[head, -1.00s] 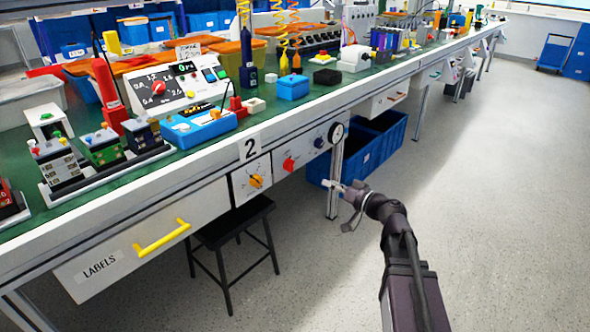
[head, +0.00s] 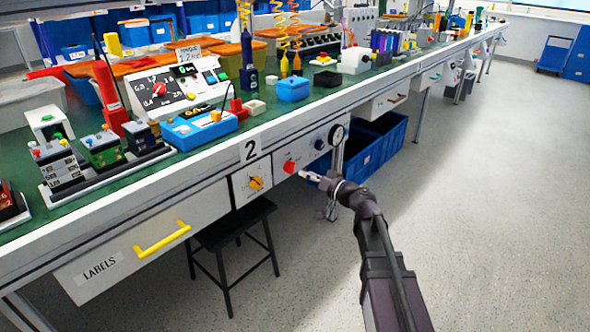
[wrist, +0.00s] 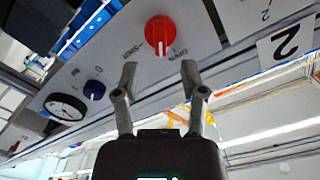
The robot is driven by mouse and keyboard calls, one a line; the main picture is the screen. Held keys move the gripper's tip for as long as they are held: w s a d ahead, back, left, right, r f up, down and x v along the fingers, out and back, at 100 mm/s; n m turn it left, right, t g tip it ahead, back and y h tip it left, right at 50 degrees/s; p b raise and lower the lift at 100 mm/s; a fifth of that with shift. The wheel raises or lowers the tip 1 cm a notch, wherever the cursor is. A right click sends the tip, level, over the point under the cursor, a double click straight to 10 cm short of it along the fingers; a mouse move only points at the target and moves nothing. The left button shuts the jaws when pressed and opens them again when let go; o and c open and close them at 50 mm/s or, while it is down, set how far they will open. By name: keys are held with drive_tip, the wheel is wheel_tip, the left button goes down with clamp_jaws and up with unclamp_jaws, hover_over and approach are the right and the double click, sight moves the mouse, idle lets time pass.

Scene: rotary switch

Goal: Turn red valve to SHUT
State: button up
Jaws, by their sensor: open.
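The red valve (head: 289,167) is a round knob on the white front panel under the bench edge, between a yellow knob and a blue knob. In the wrist view the red valve (wrist: 159,31) shows a white pointer line, with small lettering beside it too blurred to read surely. My gripper (head: 309,176) is just right of the red valve in the head view. In the wrist view my gripper (wrist: 159,72) is open and empty, its fingertips short of the knob and apart from it.
The yellow knob (head: 256,183), blue knob (head: 320,144) and round gauge (head: 337,132) share the panel front. A black stool (head: 235,222) stands below to the left. Blue bins (head: 372,150) sit under the bench. The floor to the right is clear.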

sight(294, 168)
drive_tip(key=shift+x, duration=2.55)
drive_tip(key=shift+c, duration=0.2)
clamp_jaws()
